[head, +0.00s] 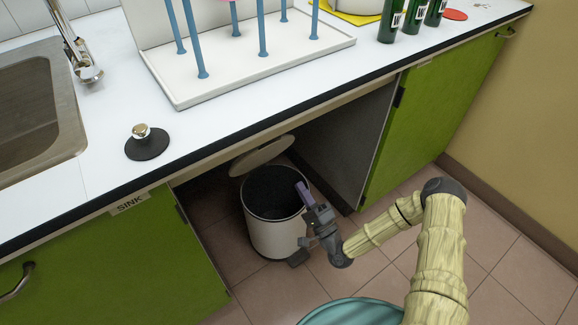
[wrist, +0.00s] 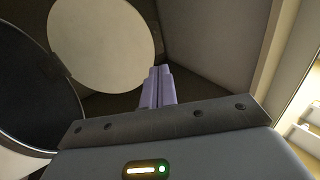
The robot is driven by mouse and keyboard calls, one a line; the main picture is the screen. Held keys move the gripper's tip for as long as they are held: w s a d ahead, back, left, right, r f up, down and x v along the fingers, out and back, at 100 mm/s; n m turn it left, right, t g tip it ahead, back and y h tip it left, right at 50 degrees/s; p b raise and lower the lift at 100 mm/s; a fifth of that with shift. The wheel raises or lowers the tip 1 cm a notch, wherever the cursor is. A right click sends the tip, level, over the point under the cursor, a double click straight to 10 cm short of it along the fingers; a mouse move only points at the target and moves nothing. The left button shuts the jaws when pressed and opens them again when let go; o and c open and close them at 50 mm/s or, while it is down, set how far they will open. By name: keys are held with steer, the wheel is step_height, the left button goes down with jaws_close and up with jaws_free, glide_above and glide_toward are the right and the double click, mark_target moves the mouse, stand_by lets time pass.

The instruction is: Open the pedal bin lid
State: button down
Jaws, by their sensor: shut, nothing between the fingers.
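The pedal bin (head: 272,228) is a white cylinder with a dark inside, standing on the floor in the open space under the counter. Its lid (head: 262,156) is raised and tilted up at the back. In the wrist view the lid (wrist: 100,42) is a pale disc at the upper left, and the dark bin opening (wrist: 35,100) lies at the left edge. My gripper (head: 303,192) has its purple fingers together and empty, at the right side of the bin's rim. The fingers (wrist: 158,86) also show in the wrist view, apart from the lid.
The counter (head: 230,118) overhangs the bin, with a green cabinet door (head: 130,265) to the left. A drying rack tray (head: 180,98) and green bottles (head: 412,18) are on the counter. Tiled floor (head: 510,240) is clear at right.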

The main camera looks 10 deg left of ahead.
mark_target(273, 141)
steer(key=b+x, duration=0.3)
steer(key=x, duration=1)
steer(key=shift+w+a+r+b, duration=0.15)
steer(key=shift+a+b, duration=0.05)
steer(key=shift+b, duration=0.1)
steer(key=shift+r, duration=0.1)
